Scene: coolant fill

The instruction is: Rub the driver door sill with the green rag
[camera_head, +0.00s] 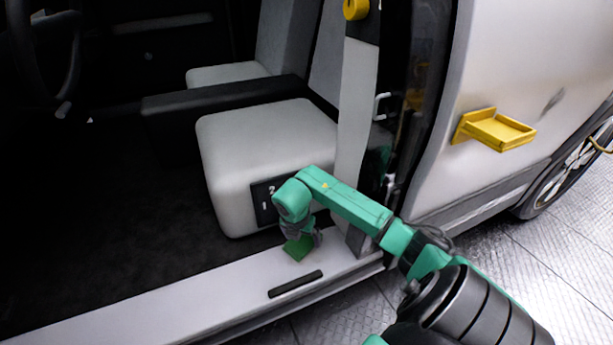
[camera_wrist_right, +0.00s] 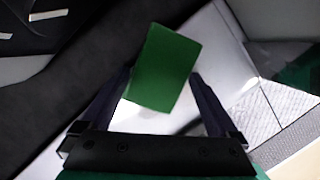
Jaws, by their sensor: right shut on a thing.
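The green rag (camera_head: 298,248) is at my right gripper (camera_head: 302,236), over the rear end of the pale driver door sill (camera_head: 190,302), near the foot of the door pillar. In the right wrist view the rag (camera_wrist_right: 166,68) is a flat green piece between the two dark fingers of my right gripper (camera_wrist_right: 163,85), which is shut on it. The sill (camera_wrist_right: 222,60) shows pale behind the rag there. I cannot tell whether the rag touches the sill. My left gripper is not in view.
A dark strip (camera_head: 295,284) lies on the sill just in front of the rag. The grey driver seat (camera_head: 262,150) stands close behind my gripper. The white door pillar (camera_head: 357,130) rises to its right. A yellow tray (camera_head: 495,130) sticks out from the car's side.

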